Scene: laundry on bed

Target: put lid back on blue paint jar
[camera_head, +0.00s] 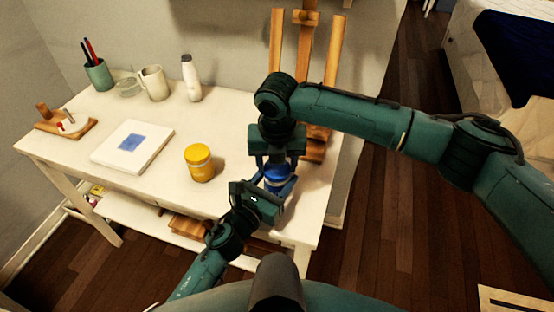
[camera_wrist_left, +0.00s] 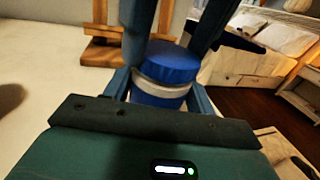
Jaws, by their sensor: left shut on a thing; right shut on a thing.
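The blue paint jar (camera_head: 277,182) stands upright near the right end of the white table. In the left wrist view its body (camera_wrist_left: 158,100) is blue below a pale band. My left gripper (camera_head: 270,190) is shut around the body from the front, one finger on each side. A blue lid (camera_wrist_left: 172,62) is at the jar's top, roughly level and lined up with it. My right gripper (camera_head: 277,164) comes from above and is shut on the lid. Whether the lid is fully seated cannot be told, as the fingers cover part of it.
A yellow jar (camera_head: 200,163) stands left of the blue jar. A canvas with a blue patch (camera_head: 131,141), a mug (camera_head: 154,83), a white bottle (camera_head: 191,78) and a pen cup (camera_head: 98,75) are farther left. A wooden easel (camera_head: 277,40) stands behind.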

